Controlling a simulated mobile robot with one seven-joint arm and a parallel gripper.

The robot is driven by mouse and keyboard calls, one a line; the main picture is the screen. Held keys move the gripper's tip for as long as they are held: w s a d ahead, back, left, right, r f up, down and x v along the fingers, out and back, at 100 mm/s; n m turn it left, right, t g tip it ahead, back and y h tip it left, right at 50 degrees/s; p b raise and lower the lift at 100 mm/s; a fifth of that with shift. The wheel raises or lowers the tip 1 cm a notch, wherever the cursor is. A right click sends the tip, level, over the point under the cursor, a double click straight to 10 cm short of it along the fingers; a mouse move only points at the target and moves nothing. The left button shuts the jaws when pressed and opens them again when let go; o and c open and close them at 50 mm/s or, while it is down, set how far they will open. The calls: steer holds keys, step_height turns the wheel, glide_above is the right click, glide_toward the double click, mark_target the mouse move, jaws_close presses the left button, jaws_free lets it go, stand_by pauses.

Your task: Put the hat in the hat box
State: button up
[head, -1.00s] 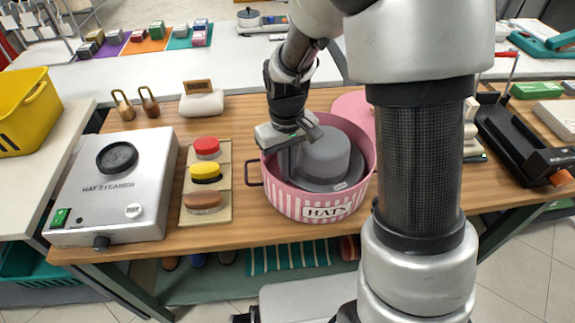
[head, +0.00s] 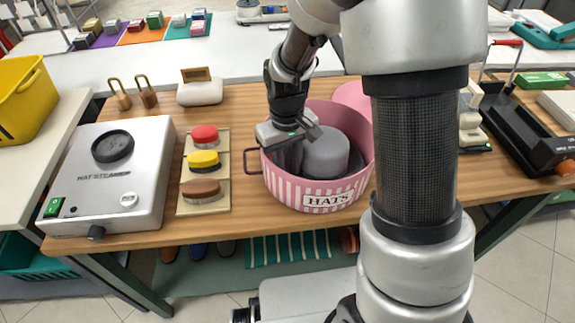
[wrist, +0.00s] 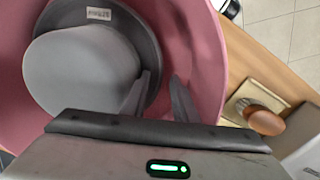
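The grey hat (head: 326,155) sits crown up inside the pink striped hat box (head: 280,188), which is labelled HATS. In the wrist view, the hat (wrist: 75,70) lies low within the pink wall (wrist: 207,60), and a small label shows on its brim. My gripper (head: 290,155) reaches into the box on the hat's left side. In the wrist view, the gripper's fingers (wrist: 160,85) are apart, one over the brim and one nearer the box wall. The front of the brim is hidden by the box wall in the head view.
A pink round lid (head: 354,96) lies behind the box. A black device (head: 520,130) stands at the right. Bare tabletop shows in front of the box.

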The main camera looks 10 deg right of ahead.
step_height(320, 180, up, 17)
steer(key=p, duration=0.4)
steer(key=s+d+r+m+t, duration=0.25)
steer(key=s+r, duration=0.25)
steer(key=s, duration=0.3)
steer(key=s+d+r+m+t, duration=0.2)
steer(key=s+d+r+t, duration=0.15)
steer(key=s, duration=0.45)
step_height(320, 180, up, 14)
steer(key=p, duration=1.3)
steer(key=shift+d+r, duration=0.25)
steer(key=shift+d, duration=0.15)
steer(key=shift+n, duration=0.25)
